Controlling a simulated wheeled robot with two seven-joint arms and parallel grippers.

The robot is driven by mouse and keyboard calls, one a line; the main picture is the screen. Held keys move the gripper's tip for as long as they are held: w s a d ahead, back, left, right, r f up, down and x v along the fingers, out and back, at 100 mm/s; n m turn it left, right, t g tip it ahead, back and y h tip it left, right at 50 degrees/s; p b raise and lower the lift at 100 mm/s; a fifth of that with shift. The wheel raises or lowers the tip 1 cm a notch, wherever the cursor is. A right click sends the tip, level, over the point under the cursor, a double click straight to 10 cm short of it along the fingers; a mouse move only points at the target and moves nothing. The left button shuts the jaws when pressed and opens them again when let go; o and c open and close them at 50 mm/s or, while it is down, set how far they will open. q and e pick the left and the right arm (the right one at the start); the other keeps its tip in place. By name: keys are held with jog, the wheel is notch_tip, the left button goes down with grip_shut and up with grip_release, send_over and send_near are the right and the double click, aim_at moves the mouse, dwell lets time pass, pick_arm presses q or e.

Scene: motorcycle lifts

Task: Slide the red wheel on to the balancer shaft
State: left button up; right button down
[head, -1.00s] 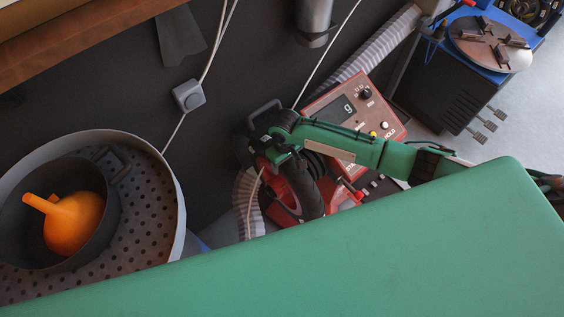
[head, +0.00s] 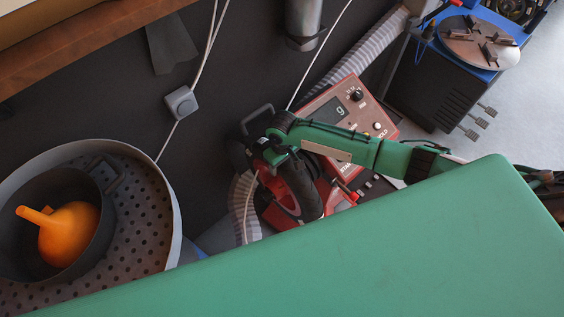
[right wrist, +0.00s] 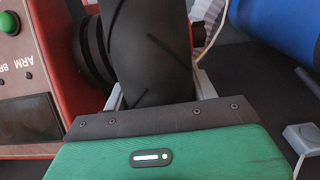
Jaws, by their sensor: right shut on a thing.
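The red wheel (head: 272,211) has a red rim and a thick black tyre (head: 303,190). My right gripper (head: 277,157) comes in from the right over the balancer and is shut on the tyre. In the right wrist view the tyre (right wrist: 150,45) stands between the fingers of my right gripper (right wrist: 158,95). The red balancer (head: 335,110) has a grey display and buttons. A black ribbed part (right wrist: 92,50) lies between its housing and the tyre. The shaft is hidden, and I cannot tell whether the wheel is around it. My left gripper is out of view.
A grey drum (head: 172,215) with a perforated top holds a dark pot (head: 98,235) and an orange funnel (head: 68,235) at left. A blue machine with a round plate (head: 478,42) stands at top right. Ribbed hose and white cables run behind the balancer.

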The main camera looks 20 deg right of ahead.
jog(key=shift+w+d+r, duration=0.2)
jog(key=shift+w+d, duration=0.15)
jog(key=shift+d, duration=0.05)
dwell(0.8)
jog(key=shift+c, duration=1.8)
grip_release()
jog(key=shift+s, duration=0.1)
jog(key=shift+s+d+f, duration=0.1)
jog(key=shift+s+f, duration=0.1)
jog(key=shift+f, duration=0.1)
notch_tip(320, 180, up, 13)
jog(key=shift+w+f+b, duration=0.1)
jog(key=shift+w+b, duration=0.05)
jog(key=shift+b, duration=1)
jog(key=shift+r, duration=0.75)
